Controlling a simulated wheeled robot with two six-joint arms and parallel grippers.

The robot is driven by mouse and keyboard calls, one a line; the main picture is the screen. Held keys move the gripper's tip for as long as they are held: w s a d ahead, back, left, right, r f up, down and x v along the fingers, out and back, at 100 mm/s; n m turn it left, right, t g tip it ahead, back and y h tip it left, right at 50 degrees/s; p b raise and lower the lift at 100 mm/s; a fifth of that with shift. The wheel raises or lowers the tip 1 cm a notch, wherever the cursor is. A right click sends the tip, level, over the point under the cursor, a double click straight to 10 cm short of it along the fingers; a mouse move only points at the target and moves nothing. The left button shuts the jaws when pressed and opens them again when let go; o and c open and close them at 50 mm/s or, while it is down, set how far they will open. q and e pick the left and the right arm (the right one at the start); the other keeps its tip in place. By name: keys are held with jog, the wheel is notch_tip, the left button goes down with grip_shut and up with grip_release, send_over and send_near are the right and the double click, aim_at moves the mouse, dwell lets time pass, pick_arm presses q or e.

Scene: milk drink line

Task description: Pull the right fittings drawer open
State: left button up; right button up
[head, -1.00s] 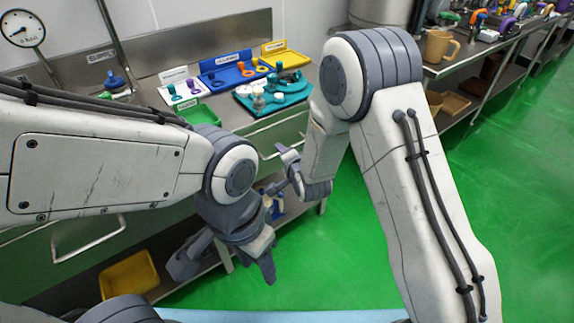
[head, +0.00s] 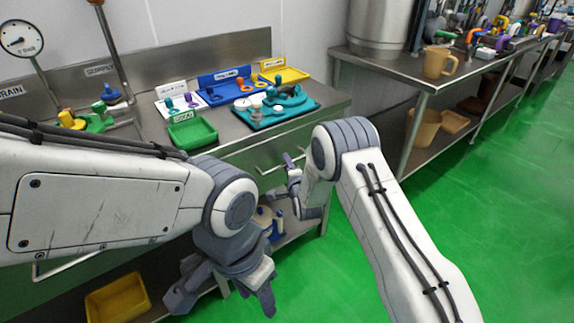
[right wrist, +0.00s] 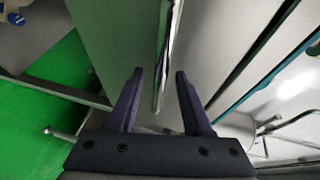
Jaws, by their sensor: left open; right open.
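The right fittings drawer (head: 318,133) is under the right end of the steel bench; its front looks flush, as far as I can see past my arm. Its bar handle (head: 270,170) is partly hidden by my right gripper (head: 291,174), which is at the handle. In the right wrist view the handle (right wrist: 164,55) runs lengthwise between the two open fingers of this gripper (right wrist: 158,75), with gaps at both sides. My left gripper (head: 222,296) is open and empty, low in front of the bench.
On the bench are a green tray (head: 193,133), a blue tray (head: 226,91), a yellow tray (head: 284,76) and a teal tray (head: 276,108) with fittings. A yellow bin (head: 118,300) is on the lower shelf. Green floor (head: 460,210) is clear to the right.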

jog(key=shift+w+a, duration=0.1)
jog(key=shift+w, duration=0.35)
grip_shut()
jog(key=shift+f, duration=0.1)
dwell(1.1)
